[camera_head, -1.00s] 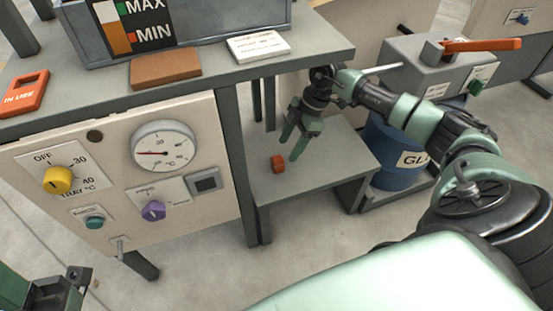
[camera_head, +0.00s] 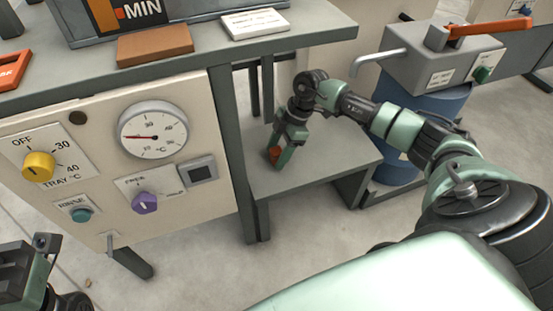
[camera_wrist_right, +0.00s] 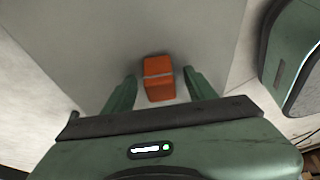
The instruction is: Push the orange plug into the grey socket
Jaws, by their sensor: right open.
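The orange plug (camera_head: 274,155), a small block with a pale band in the right wrist view (camera_wrist_right: 158,88), rests on the low grey shelf (camera_head: 325,163). My right gripper (camera_head: 281,155) points down over it. In the right wrist view the open fingers (camera_wrist_right: 160,75) stand on either side of the plug, with a gap visible at each side. The grey socket (camera_head: 197,173), a square frame with a dark opening, is on the cream panel left of the shelf. Part of my left gripper (camera_head: 38,272) shows at the lower left; its fingertips are not clear.
The panel also has a gauge (camera_head: 153,129), a yellow knob (camera_head: 38,167), a purple knob (camera_head: 145,202) and a teal button (camera_head: 80,215). A table leg (camera_head: 231,150) stands between panel and shelf. A blue drum (camera_head: 436,108) stands right. The shelf is otherwise clear.

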